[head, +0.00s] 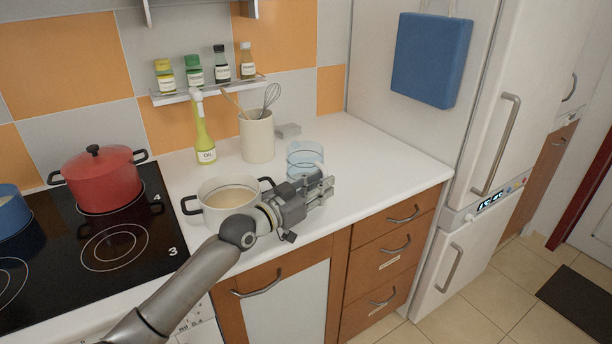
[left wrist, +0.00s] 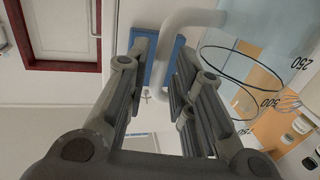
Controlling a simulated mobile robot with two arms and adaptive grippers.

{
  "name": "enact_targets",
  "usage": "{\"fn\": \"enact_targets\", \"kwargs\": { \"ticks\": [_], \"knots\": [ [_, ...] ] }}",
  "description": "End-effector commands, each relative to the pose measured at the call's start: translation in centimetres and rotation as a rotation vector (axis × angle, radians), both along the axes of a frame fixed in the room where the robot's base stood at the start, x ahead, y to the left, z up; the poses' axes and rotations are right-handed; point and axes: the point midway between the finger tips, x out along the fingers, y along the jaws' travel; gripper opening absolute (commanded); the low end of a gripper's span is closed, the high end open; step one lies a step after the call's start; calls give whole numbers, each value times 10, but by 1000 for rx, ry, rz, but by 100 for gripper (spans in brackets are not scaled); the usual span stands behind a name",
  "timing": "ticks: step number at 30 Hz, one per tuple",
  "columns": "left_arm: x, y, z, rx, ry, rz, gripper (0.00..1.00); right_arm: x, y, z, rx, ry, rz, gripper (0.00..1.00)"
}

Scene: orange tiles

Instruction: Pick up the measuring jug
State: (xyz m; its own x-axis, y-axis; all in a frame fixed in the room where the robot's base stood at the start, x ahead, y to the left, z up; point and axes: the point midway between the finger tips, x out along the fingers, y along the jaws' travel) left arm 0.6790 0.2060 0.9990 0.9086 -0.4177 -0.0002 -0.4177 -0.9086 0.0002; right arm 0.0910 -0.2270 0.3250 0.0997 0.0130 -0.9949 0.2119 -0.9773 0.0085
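The measuring jug (head: 304,156) is clear and bluish, and it stands upright on the white counter in the head view. My left gripper (head: 328,187) is at its near right side and hides its lower part. In the left wrist view, the jug's pale curved handle (left wrist: 190,18) reaches between the fingertips of my left gripper (left wrist: 168,62). The fingers stand apart, one on each side of the handle, and do not look closed on it. The jug's clear wall with dark volume numbers is at the right of that view. My right gripper is not in view.
A white pot (head: 228,200) stands close behind my left wrist. An oil bottle (head: 204,135) and a utensil holder (head: 257,138) stand behind. A red pot (head: 101,180) is on the hob. The counter (head: 385,165) right of the jug is clear, ending before the fridge.

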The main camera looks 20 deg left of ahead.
Motion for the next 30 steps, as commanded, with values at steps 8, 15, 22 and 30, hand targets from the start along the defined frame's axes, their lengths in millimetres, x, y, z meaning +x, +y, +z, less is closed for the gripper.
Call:
{"fn": "enact_targets", "kwargs": {
  "ticks": [8, 15, 22, 30],
  "knots": [
    [18, -9, 1, 0, -1, 0, 23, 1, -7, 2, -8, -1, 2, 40],
    [18, -8, 1, 0, -1, 0, 14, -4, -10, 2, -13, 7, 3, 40],
    [18, -8, 0, 0, -1, 0, 0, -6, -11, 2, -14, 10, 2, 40],
    [18, -8, 3, 0, -7, 1, 0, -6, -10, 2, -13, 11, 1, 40]
  ]
}}
